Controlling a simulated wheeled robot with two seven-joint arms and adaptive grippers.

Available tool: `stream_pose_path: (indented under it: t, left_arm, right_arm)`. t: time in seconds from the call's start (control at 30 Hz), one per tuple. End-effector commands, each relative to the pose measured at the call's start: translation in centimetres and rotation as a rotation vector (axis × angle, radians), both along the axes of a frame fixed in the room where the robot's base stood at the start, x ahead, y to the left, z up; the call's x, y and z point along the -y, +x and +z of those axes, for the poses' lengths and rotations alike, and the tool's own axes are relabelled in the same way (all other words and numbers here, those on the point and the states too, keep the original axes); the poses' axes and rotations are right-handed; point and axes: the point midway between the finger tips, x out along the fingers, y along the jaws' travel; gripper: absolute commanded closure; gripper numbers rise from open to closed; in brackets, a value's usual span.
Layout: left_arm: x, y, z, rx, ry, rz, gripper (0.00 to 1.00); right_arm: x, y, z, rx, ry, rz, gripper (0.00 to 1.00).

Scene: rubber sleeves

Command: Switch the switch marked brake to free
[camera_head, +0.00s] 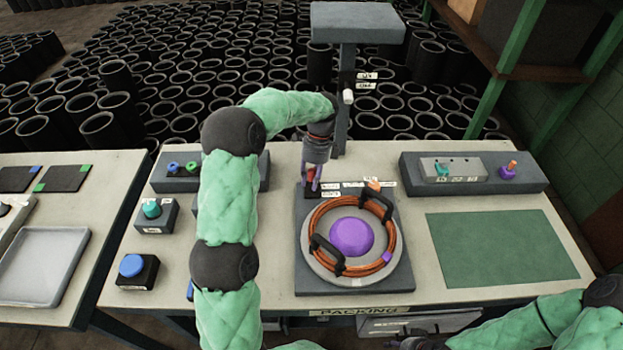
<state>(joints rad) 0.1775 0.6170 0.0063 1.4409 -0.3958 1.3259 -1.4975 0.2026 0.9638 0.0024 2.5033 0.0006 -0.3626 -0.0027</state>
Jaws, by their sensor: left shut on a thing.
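A small switch with a red lever (311,174) stands at the back left corner of the dark turntable base (305,283). White labels (331,184) lie beside it, too small to read, so I cannot confirm the brake marking or the lever's setting. My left gripper (314,184) points down from above and is shut on the red lever, its fingers hiding part of it. My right gripper (417,343) shows only partly at the bottom edge, below the table's front, and its fingers cannot be made out.
An orange coil (317,222) with black clips rings a purple dome (351,237) beside the switch. A grey post (341,125) stands behind. Control boxes with knobs lie left and right. The green mat (500,247) is clear.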

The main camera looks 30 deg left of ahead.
Motion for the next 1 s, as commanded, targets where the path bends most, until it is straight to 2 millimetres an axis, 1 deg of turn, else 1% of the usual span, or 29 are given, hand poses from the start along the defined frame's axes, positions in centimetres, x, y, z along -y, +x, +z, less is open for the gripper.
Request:
stream_pose_path:
  t: [0.03, 0.27, 0.53, 0.67, 1.0]
  left_arm:
    - [-0.3, 0.0, 0.1, 0.010, 0.008, 0.001, 1.00]
    - [-0.2, -0.1, 0.2, 0.056, 0.037, 0.001, 1.00]
    - [0.1, -0.7, 0.3, 0.203, 0.125, -0.002, 1.00]
    - [0.3, -1.0, 0.3, 0.293, 0.178, -0.001, 1.00]
    - [0.7, -1.5, 0.1, 0.481, 0.294, 0.002, 1.00]
  right_arm:
    - [0.0, 0.0, 0.0, 0.000, 0.000, 0.000, 0.51]
    - [0.0, 0.0, -0.1, 0.000, 0.000, 0.000, 0.51]
    - [0.0, 0.0, -0.9, 0.000, 0.000, 0.000, 0.51]
    - [0.0, 0.0, -1.9, 0.000, 0.000, 0.000, 0.51]
    - [0.0, 0.0, -5.3, 0.000, 0.000, 0.000, 0.51]
